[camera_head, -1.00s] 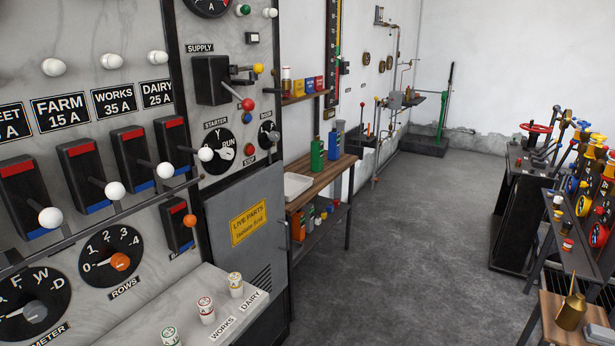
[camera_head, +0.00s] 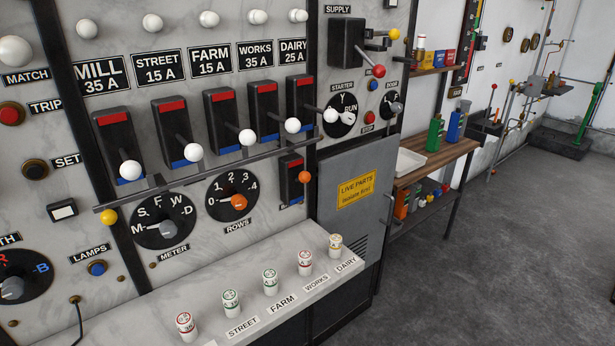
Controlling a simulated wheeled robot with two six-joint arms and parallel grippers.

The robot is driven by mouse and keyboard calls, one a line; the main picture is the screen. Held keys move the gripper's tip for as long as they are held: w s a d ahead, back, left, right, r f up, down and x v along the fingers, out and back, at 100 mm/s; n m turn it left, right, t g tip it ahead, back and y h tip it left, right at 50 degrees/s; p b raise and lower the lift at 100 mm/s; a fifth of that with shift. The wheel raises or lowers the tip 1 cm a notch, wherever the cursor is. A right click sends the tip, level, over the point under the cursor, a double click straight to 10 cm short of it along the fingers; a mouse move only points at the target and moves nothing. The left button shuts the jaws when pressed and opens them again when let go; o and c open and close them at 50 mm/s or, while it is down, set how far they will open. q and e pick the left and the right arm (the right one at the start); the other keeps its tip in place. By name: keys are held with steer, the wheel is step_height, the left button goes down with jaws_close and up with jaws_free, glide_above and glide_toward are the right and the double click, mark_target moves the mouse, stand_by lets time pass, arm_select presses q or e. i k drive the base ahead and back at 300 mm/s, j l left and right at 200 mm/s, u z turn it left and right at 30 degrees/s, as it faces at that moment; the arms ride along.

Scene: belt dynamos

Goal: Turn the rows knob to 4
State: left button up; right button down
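The rows knob (camera_head: 239,202) is an orange knob on a round black dial marked 0 to 4, above the ROWS label (camera_head: 237,226). A pale line runs from the knob toward the 0 on the left, so it appears to point at 0. The 4 is at the dial's upper right. Neither of my grippers is in view, and nothing touches the knob.
A rail (camera_head: 190,172) and several white-tipped switch levers jut out above the dial. The meter dial (camera_head: 163,221) is to its left. A pale ledge (camera_head: 215,320) with several labelled plugs juts out below. Open floor (camera_head: 480,270) lies to the right.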

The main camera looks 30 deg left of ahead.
mark_target(237, 201)
steer(key=u, duration=1.35)
